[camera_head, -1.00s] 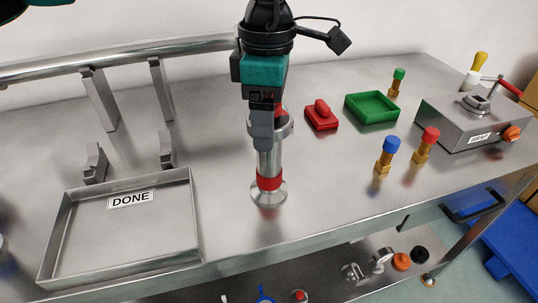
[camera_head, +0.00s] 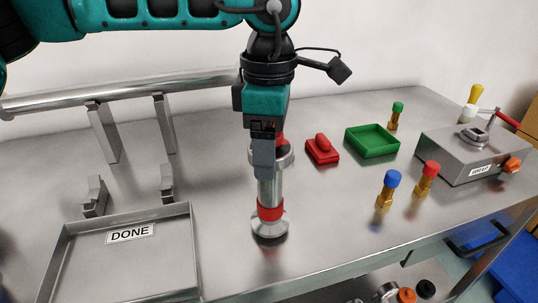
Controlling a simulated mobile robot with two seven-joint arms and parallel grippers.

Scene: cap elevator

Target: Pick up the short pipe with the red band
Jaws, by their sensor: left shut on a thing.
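The short pipe (camera_head: 268,191) is silver and flanged, with a red band near its lower flange. It stands upright on the steel bench, right of the DONE tray. My left gripper (camera_head: 263,168) comes down on it from above and is shut on its upper part. The gripper hides part of the pipe's top, where some red also shows behind the fingers. The lower flange appears to be at the bench surface; I cannot tell whether there is a gap under it. My right gripper is not in view.
The DONE tray (camera_head: 190,244) is at the front left, with a long pipe (camera_head: 130,90) on brackets behind it. A red block (camera_head: 321,149), a green tray (camera_head: 372,141), several capped brass fittings and a grey machine (camera_head: 473,156) stand to the right.

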